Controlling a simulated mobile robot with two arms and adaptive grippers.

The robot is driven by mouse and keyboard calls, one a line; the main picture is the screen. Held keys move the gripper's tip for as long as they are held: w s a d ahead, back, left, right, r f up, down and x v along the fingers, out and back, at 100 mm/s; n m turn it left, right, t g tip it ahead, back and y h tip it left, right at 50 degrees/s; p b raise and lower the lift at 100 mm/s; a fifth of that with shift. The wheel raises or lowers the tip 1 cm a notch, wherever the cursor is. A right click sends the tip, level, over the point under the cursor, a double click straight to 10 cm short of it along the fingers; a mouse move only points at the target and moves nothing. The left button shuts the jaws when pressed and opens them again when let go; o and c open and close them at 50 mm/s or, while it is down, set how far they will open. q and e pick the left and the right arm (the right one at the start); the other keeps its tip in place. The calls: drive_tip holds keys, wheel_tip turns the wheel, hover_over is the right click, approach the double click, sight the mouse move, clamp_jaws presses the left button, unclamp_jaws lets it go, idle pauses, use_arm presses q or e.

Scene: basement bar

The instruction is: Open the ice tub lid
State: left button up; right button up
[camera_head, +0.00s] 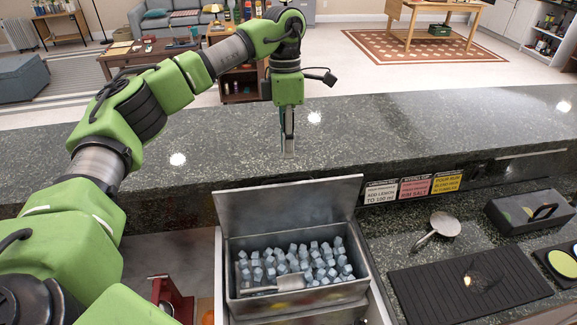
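The metal ice tub (233,303) is set into the lower counter at the bottom centre, full of ice cubes (296,262). Its grey metal lid (290,203) stands raised at the tub's back edge, against the front of the raised bar top. A metal scoop (288,283) lies on the ice. My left gripper (288,152) points down above the bar top, behind the lid's upper edge in the picture and apart from the lid. Its fingers show nearly edge-on, so I cannot tell whether they are open. Nothing hangs from them. My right gripper is not in view.
The dark stone bar top (420,125) runs across behind the tub. To the right are a strainer (437,229), a black ribbed mat (470,285), a dark box with a handle (530,212) and small signs (414,188). A red object (172,298) stands left of the tub.

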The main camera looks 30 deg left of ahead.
use_arm(q)
drive_tip(key=p, duration=0.2)
approach(288, 202)
drive_tip(key=w+f, duration=0.1)
drive_tip(key=f, duration=0.1)
drive_tip(key=w+a+f, duration=0.1)
drive_tip(key=w, duration=0.1)
drive_tip(key=shift+a+f, duration=0.15)
drive_tip(key=shift+f, duration=0.25)
clamp_jaws()
